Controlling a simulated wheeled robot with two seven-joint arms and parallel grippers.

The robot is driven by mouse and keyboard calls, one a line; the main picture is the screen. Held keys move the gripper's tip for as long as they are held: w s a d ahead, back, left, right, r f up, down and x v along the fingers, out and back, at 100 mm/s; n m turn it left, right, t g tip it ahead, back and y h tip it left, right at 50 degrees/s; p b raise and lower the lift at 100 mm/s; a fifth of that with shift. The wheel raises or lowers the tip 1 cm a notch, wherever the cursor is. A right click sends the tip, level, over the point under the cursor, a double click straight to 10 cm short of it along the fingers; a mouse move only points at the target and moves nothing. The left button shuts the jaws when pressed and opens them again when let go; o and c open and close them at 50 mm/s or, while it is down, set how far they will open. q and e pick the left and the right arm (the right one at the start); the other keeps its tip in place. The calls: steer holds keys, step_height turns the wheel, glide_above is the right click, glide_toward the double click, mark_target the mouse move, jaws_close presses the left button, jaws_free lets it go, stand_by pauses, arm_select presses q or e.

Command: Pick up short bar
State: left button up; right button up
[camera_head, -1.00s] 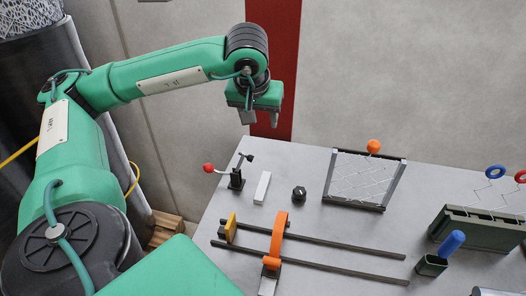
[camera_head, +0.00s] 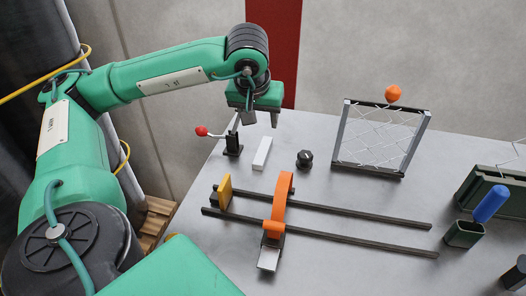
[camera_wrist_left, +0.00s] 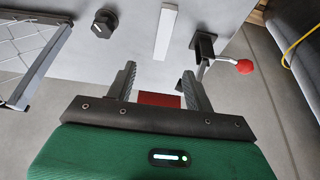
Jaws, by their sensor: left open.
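A short white bar (camera_head: 262,153) lies flat on the grey table near its far left edge. It also shows in the left wrist view (camera_wrist_left: 164,33), beyond the fingertips. My left gripper (camera_head: 262,114) is open and empty, fingers pointing down, near the table's far left edge. In the left wrist view the gap between the fingers (camera_wrist_left: 158,72) is empty and roughly in line with the bar. The fingers are apart from the bar. My right gripper is out of view.
A lever post with a red ball (camera_head: 201,131) stands left of the bar. A black knob (camera_head: 304,159) is to its right, then an upright mesh frame (camera_head: 345,135).

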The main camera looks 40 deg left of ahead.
arm_select(q)
steer(key=f, duration=0.1)
glide_above(263, 149)
steer(key=s+d, duration=0.2)
steer(key=f, duration=0.7)
steer(key=shift+s+f+b, duration=0.2)
steer(key=shift+f+b, duration=0.15)
steer(key=shift+f, duration=0.05)
steer(key=shift+a+x, duration=0.15)
steer(key=shift+x, duration=1.15)
steer(key=shift+a+x, duration=0.15)
steer(key=shift+x, duration=1.15)
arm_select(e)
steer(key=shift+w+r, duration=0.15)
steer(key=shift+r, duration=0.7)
arm_select(q)
steer(key=shift+r, duration=0.1)
jaws_close()
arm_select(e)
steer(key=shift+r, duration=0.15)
